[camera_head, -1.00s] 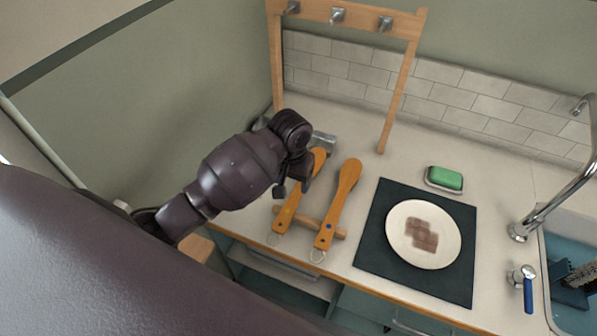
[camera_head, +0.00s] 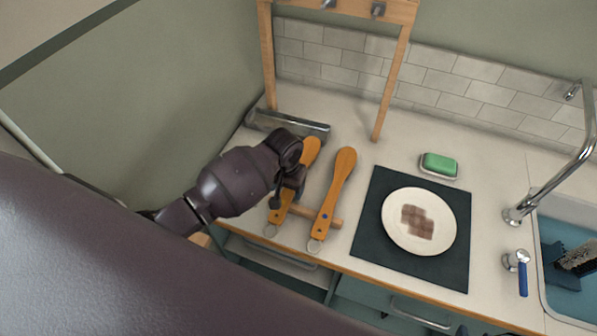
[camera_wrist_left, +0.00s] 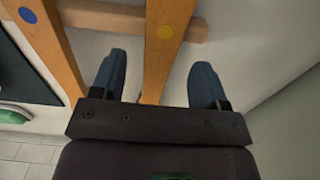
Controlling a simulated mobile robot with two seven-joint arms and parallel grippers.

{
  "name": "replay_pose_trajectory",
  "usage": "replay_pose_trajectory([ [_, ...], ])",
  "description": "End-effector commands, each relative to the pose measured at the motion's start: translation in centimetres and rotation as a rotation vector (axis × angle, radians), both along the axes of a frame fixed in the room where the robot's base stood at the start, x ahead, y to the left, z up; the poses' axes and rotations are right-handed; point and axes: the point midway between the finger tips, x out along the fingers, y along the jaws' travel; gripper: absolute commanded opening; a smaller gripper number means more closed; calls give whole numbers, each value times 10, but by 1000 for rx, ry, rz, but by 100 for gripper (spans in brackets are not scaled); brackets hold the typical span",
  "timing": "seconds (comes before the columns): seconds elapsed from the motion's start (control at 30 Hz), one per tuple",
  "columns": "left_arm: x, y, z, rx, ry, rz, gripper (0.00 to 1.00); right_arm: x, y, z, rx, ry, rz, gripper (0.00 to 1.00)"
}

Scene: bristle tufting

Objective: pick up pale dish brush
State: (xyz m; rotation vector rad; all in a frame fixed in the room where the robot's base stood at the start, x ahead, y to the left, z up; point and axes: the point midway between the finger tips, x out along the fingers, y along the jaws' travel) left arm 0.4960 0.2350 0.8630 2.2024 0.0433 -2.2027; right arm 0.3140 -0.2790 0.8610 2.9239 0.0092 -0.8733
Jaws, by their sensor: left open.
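Two orange-brown wooden brushes lie side by side, their handles across a wooden rod (camera_head: 337,222). The right brush (camera_head: 338,185) has a blue dot and also shows in the left wrist view (camera_wrist_left: 50,40). I cannot tell which is the pale one; their bristles are hidden. My left gripper (camera_head: 284,197) is open over the left brush. In the left wrist view its blue fingers (camera_wrist_left: 160,72) stand either side of that handle, apart from it. My right gripper is not in view.
A metal tray (camera_head: 290,123) lies behind the brushes, under a wooden rack (camera_head: 392,80). To the right are a dark mat (camera_head: 372,235) with a white plate (camera_head: 400,238), a green sponge (camera_head: 440,164), a tap (camera_head: 570,175) and a sink holding a dark brush (camera_head: 578,257).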

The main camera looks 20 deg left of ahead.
Motion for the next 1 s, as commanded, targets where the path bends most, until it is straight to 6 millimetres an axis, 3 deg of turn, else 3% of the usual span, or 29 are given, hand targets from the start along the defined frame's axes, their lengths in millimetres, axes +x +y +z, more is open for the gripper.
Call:
replay_pose_trajectory([
  [0.2,0,0,-19,-1,0,1,68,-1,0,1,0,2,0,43],
  [0.47,0,0,-21,-1,0,1,66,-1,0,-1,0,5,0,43],
  [0.83,0,0,-21,-1,0,1,10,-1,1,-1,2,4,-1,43],
  [1.0,1,0,-21,-1,-1,1,9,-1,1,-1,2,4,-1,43],
])
